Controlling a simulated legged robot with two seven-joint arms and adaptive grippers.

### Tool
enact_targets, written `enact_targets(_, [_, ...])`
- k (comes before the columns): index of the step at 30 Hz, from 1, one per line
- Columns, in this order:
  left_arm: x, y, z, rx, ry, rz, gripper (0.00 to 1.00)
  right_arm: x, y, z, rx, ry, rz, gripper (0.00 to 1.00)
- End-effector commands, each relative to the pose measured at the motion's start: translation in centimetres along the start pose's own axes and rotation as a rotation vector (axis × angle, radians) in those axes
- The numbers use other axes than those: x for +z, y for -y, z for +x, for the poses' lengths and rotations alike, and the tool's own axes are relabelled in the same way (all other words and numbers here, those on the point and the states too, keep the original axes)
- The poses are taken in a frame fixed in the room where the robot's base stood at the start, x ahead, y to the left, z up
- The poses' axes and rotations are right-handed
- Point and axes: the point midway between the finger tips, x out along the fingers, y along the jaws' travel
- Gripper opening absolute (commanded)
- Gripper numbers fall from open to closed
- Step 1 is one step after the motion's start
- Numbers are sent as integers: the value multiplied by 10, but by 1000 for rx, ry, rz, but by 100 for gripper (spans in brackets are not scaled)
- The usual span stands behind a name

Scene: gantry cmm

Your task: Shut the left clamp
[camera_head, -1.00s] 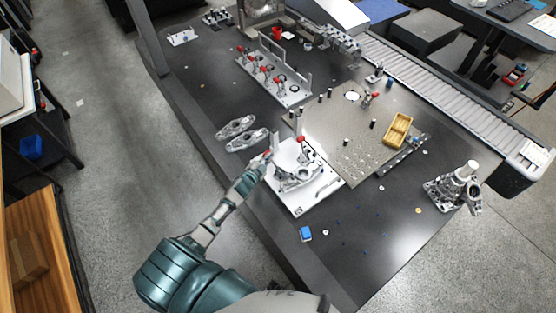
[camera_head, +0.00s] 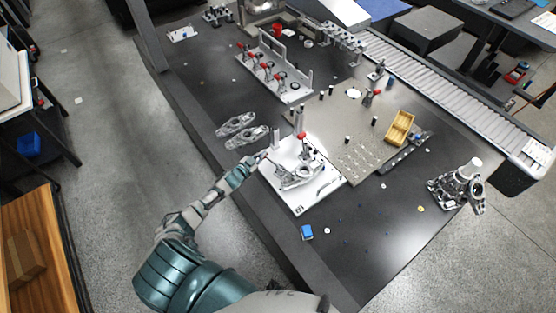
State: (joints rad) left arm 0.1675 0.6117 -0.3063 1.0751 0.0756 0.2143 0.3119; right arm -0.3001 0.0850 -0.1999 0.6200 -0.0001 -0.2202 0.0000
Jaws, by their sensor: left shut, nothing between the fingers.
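A white fixture plate (camera_head: 299,207) lies near the table's front edge, with a grey metal casting (camera_head: 297,177) on it. A clamp with a red handle tip (camera_head: 302,136) stands upright at the plate's back. The left clamp, at the plate's left back corner beside my gripper, is too small and partly covered to tell whether its lever is up or down. My left gripper (camera_head: 255,160) is shut and empty at the plate's left edge; I cannot tell whether it touches the clamp. My right gripper is out of view.
Two grey metal parts (camera_head: 240,131) lie left of the plate. A perforated plate (camera_head: 350,150) with a yellow tray (camera_head: 399,128) is to the right. A row of red-handled clamps (camera_head: 275,75) stands behind. A blue block (camera_head: 306,232) lies in front, amid mostly clear table.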

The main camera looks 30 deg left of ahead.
Motion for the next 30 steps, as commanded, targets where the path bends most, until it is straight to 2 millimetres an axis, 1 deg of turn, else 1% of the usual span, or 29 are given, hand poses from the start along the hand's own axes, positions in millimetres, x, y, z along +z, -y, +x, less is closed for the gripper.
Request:
enact_targets(1, [3,0,0,0,6,0,0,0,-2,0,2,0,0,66])
enact_targets(8, [5,0,-1,-1,9,2,0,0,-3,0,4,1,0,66])
enact_targets(13, [6,0,-1,-1,12,2,0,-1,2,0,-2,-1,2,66])
enact_targets(16, [2,1,-2,-2,13,3,0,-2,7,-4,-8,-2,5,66])
enact_targets(20, [-18,4,-3,-1,7,2,0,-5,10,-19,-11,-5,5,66])
enact_targets(24, [-51,8,-4,0,-1,2,0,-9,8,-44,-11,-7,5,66])
enact_targets(25, [-42,6,-15,1,3,2,0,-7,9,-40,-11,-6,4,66])
enact_targets(26, [-40,6,-23,2,3,1,0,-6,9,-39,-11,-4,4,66])
enact_targets(30, [-40,5,-55,2,2,4,0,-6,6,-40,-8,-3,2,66])
